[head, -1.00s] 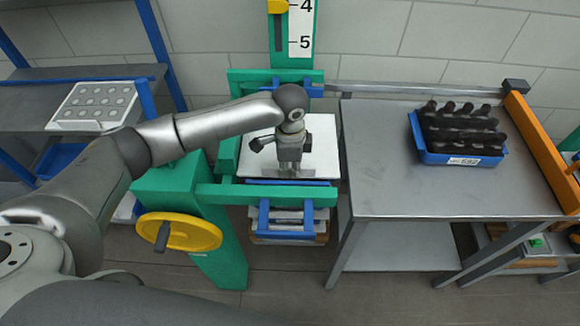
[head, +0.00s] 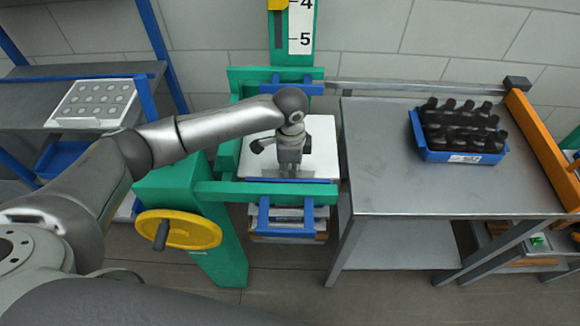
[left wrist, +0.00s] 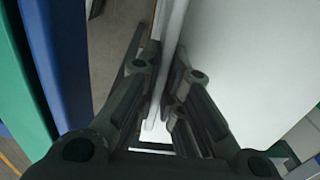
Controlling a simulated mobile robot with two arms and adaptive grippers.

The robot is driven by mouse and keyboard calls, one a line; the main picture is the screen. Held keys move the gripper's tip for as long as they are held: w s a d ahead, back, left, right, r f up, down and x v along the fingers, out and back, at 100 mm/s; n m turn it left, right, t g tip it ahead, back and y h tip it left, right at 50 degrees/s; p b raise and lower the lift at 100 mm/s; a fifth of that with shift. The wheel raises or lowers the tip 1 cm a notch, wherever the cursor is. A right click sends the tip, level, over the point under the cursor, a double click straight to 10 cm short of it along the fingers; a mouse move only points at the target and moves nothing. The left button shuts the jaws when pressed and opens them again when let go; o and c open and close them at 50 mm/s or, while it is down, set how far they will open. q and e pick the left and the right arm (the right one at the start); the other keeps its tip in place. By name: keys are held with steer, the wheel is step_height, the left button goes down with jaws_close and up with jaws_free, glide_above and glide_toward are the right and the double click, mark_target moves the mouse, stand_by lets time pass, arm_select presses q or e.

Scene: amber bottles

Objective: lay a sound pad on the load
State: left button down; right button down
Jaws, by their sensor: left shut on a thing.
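A flat white pad (head: 321,138) lies level, or nearly so, inside the green press frame in the head view. My left gripper (head: 291,176) points down at the pad's front part and is shut on its edge. In the left wrist view the pad (left wrist: 245,60) fills the right side, and its edge runs between the fingers (left wrist: 160,110). The load under the pad is mostly hidden; layered plates (head: 287,236) show below, behind blue bars. I cannot tell whether the pad touches it. My right gripper is out of view.
The green frame (head: 225,260) with a yellow handwheel (head: 180,230) surrounds the pad. A steel table (head: 390,185) at right holds a blue crate (head: 436,155) of dark bottles. A shelf at left holds a white tray (head: 70,119) with round spots. The table's left half is clear.

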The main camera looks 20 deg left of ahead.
arm_select(q)
steer(key=shift+f, duration=0.15)
steer(key=c, duration=1.5)
jaws_free()
step_height(320, 180, up, 12)
steer(key=shift+s+d, duration=0.1)
steer(key=shift+s, duration=0.05)
